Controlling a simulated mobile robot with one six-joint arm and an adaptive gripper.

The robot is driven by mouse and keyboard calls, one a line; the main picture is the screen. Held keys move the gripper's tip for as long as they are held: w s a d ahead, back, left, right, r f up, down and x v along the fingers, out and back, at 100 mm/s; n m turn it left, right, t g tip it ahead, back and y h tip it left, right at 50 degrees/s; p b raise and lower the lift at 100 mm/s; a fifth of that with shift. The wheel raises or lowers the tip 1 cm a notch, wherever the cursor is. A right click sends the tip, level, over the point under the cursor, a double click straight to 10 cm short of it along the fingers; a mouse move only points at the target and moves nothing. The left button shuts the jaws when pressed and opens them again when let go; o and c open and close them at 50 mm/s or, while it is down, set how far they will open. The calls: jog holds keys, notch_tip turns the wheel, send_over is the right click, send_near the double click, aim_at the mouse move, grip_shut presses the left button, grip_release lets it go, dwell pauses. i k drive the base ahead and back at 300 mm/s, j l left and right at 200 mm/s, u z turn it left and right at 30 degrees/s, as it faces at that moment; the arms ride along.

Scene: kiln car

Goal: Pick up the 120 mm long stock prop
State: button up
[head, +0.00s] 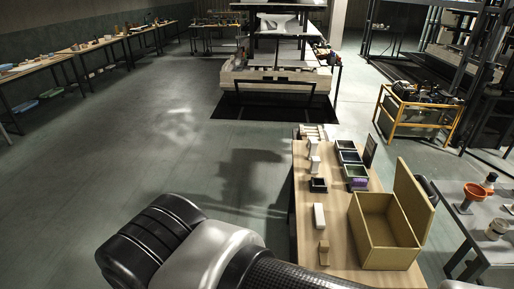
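A wooden table (337,228) stands to the lower right in the head view. Several small blocks, which look like props, stand in a line along its left side. A white block (319,216) is near the middle and looks tallest. A tan block (323,252) is nearest to me. Paler, smaller blocks (315,163) (312,146) stand farther back. I cannot tell which is the 120 mm long stock prop. My arm crosses the bottom of the view, left of and in front of the table. My gripper is not in view.
An open cardboard-coloured box (381,240) with a raised lid takes the table's right front. A grey side table (478,220) holds an orange funnel (473,193). The floor (150,140) at left is clear.

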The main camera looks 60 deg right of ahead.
aim_at(314, 143)
jog(key=i+l+z, duration=0.1)
jog(key=i+z, duration=0.55)
jog(key=z, duration=0.15)
jog(key=i+j+z, duration=0.1)
jog(key=i+z, duration=0.25)
jog(key=i+j+z, duration=0.2)
jog(key=z, duration=0.2)
jog(key=i+l+z, duration=0.25)
jog(key=i+z, duration=0.2)
jog(key=i+l+z, duration=0.1)
jog(key=i+z, duration=0.35)
jog(key=i+j+z, duration=0.15)
jog(key=i+z, duration=0.3)
jog(key=i+j+z, duration=0.3)
jog(key=i+z, duration=0.15)
jog(key=i, duration=0.15)
jog(key=i+l+z, duration=0.15)
jog(key=i, duration=0.2)
